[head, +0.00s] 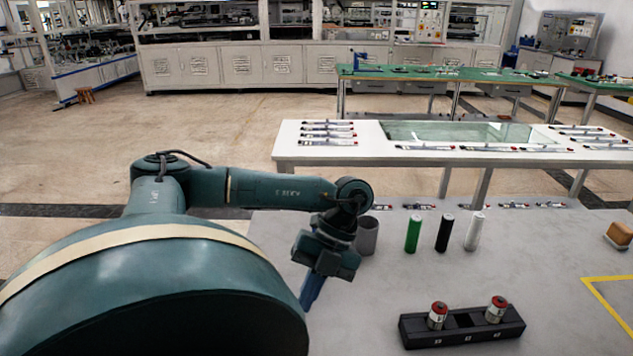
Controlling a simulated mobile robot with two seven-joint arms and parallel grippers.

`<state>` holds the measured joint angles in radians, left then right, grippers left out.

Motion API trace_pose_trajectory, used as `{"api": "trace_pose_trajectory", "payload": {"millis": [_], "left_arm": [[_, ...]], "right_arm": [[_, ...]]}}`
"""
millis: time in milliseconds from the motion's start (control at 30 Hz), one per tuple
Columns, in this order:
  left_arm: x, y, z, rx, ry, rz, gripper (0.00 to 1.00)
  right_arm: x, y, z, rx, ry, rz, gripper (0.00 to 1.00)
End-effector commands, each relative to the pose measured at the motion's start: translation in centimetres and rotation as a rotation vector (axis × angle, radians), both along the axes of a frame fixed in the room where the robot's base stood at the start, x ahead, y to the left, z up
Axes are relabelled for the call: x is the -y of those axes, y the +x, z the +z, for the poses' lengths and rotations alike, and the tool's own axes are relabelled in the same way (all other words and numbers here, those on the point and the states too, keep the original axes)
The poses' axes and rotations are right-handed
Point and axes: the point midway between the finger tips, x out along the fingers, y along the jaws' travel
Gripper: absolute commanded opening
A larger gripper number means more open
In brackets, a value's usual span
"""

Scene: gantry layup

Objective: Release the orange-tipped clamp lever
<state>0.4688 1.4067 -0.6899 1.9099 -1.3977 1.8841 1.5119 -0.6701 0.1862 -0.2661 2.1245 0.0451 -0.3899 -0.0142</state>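Several small toggle-like clamps with reddish tips (418,206) lie along the far edge of the grey table (400,290). More similar ones (328,132) sit on the white table behind, around its glass panel. They are too small to tell which one has an orange-tipped lever, or whether any lever is shut. My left gripper (309,294) hangs over the left part of the grey table, blue fingers pointing down, apart from all the clamps. Its fingers overlap from this side, so its opening is unclear. My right gripper is not in view.
A grey cup (367,236) stands just right of my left wrist. Green (413,234), black (444,233) and white (474,231) cylinders stand beside it. A black holder (467,324) with two red-topped cylinders is in front. A brown-orange block (620,234) lies far right. Mid-table is clear.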

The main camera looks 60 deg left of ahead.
Motion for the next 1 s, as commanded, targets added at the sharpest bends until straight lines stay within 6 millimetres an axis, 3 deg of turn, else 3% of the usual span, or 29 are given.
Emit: {"api": "trace_pose_trajectory", "payload": {"millis": [267,1000], "left_arm": [[-0.3,1.5,2.2,0.001,-0.001,0.0,0.0],[-0.4,1.5,2.2,-0.001,0.0,-0.001,0.0]], "right_arm": [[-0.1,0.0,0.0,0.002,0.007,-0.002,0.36],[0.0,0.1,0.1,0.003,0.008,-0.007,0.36]]}}
